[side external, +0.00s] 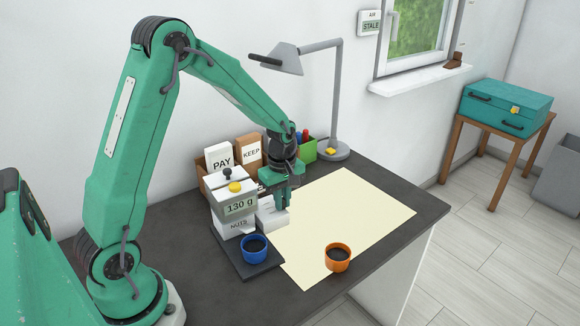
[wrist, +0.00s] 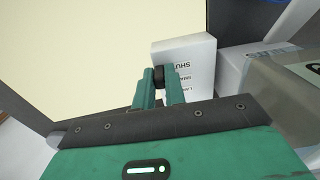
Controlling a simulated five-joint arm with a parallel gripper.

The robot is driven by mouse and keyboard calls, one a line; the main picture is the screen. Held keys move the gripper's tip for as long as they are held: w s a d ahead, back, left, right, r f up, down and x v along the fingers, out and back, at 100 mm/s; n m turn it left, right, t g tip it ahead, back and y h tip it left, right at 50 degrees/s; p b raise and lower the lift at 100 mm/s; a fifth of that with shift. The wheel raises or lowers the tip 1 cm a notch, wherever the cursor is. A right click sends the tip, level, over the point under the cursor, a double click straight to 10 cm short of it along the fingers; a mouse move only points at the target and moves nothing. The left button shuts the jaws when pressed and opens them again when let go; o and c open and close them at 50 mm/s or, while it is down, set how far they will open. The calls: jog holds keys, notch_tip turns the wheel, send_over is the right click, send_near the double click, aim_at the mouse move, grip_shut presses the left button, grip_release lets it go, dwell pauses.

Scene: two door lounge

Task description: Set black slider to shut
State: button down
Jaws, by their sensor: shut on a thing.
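The black slider (wrist: 159,73) shows in the wrist view between the fingertips of my gripper (wrist: 160,82), which is shut on it. It sits on a white box (wrist: 200,55) with upside-down labels that read in part SHU, SMA and LA. The slider is near the SHU and SMA labels; I cannot tell exactly which mark it is at. In the side external view my gripper (side external: 284,200) reaches down at the white box (side external: 268,215), and the slider is hidden there.
A machine with a 130 g display (side external: 238,207) stands to the left, with a blue cup (side external: 255,240) in front of it. An orange cup (side external: 338,264) stands on the pale mat (side external: 350,215). A grey lamp (side external: 334,100) and a green holder (side external: 304,152) stand behind. The mat's right part is clear.

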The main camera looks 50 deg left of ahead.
jog(key=c, duration=1.4)
grip_release()
jog(key=shift+c, duration=0.2)
jog(key=shift+r, duration=0.1)
jog(key=shift+r, duration=3.85)
jog(key=shift+r, duration=0.1)
